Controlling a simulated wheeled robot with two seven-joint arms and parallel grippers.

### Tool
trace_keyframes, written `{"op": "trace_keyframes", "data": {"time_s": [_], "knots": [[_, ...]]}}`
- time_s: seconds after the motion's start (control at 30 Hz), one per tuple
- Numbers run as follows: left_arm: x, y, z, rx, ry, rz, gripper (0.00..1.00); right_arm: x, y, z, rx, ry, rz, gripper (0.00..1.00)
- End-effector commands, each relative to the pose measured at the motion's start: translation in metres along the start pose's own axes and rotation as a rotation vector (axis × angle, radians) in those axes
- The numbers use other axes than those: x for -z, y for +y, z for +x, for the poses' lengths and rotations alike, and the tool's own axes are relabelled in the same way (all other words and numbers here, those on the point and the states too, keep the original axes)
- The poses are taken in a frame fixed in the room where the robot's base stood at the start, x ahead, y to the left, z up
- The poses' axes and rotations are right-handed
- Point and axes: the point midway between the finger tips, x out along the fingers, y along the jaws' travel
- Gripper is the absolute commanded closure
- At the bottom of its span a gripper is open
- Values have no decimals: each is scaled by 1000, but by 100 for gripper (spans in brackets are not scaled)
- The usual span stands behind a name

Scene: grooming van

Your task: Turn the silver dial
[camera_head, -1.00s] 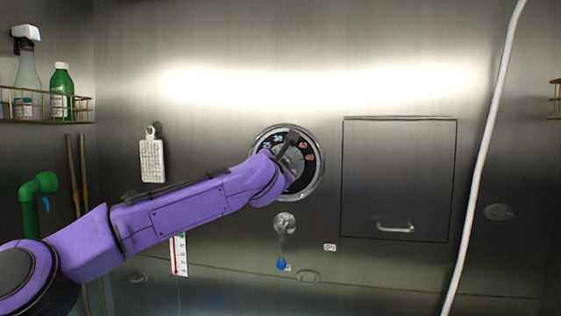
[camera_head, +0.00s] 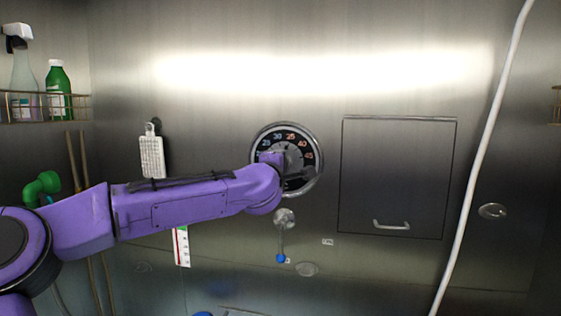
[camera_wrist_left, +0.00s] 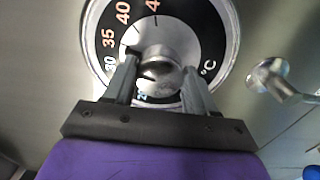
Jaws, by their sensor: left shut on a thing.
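The silver dial (camera_wrist_left: 158,70) is a round knob in the middle of a black numbered face (camera_head: 309,142) with a chrome rim, mounted on the steel wall. The face carries temperature numbers and a °C mark. My left gripper (camera_wrist_left: 160,78) is shut on the dial's knob, with one finger on each side of it in the left wrist view. In the head view my purple left wrist covers the lower left of the face and much of the knob. My right gripper is not in view.
A small lever with a blue tip (camera_head: 281,258) hangs just below the dial. A square hatch with a handle (camera_head: 391,225) is to the right. A white hose (camera_head: 481,150) hangs further right. Bottles (camera_head: 58,88) stand on a rack at left.

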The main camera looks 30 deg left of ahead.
Motion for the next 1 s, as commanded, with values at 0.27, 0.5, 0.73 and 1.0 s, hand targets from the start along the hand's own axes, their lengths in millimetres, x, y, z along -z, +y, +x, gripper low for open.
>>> {"op": "trace_keyframes", "data": {"time_s": [0.27, 0.5, 0.73, 1.0], "knots": [[0, 2, 0, -4, -1, 75, 74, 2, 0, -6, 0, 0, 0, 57], [0, 1, 0, -4, -2, 87, 74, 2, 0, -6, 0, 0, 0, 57], [0, 2, 0, -4, -1, 86, 74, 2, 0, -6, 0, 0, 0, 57], [0, 1, 0, -2, -1, 85, 18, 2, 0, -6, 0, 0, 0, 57]]}}
